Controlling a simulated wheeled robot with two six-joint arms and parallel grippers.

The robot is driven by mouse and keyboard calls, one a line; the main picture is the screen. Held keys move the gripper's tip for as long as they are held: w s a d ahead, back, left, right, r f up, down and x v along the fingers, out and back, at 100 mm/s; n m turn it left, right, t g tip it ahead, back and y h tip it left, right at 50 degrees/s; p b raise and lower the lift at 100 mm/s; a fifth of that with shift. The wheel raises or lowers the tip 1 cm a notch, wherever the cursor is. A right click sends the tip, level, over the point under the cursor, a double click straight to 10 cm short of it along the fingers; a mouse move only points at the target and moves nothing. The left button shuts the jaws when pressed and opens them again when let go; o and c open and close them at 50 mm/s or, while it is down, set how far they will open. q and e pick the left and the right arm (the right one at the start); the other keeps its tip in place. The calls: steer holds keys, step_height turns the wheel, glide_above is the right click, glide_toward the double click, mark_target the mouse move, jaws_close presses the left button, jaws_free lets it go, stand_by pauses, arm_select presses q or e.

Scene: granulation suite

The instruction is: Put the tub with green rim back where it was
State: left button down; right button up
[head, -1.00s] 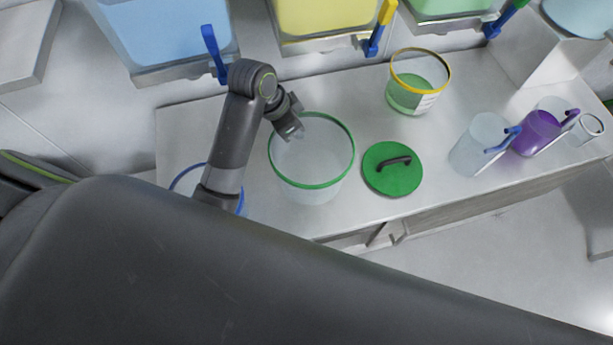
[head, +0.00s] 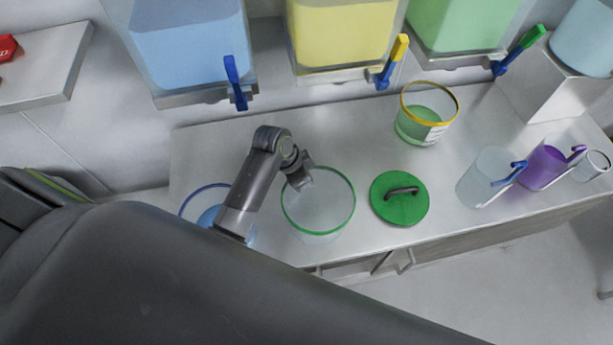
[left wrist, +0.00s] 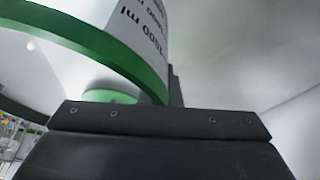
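The clear tub with green rim (head: 322,232) is upright at the front of the bench, left of the green lid (head: 393,207). I cannot tell whether its base touches the bench. My left gripper (head: 300,181) is at the tub's back-left rim and shut on its wall. In the left wrist view the green rim (left wrist: 95,45) and printed wall (left wrist: 142,25) run down to the gripper; a dark finger stands beside the wall, and the other finger is hidden. My right gripper is not in view.
A blue-rimmed tub (head: 187,209) sits to the left, partly behind my arm. A yellow-rimmed tub (head: 414,130) with green contents stands behind the lid. Pitchers (head: 482,178) stand at right. Blue, yellow and green dispensers (head: 343,35) line the back. Bench between them is clear.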

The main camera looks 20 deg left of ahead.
arm_select(q)
steer(key=shift+f, duration=0.1)
steer(key=c, duration=1.7)
jaws_free()
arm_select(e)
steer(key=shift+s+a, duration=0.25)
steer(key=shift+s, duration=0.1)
arm_select(q)
steer(key=v, duration=1.2)
steer(key=shift+d, duration=0.1)
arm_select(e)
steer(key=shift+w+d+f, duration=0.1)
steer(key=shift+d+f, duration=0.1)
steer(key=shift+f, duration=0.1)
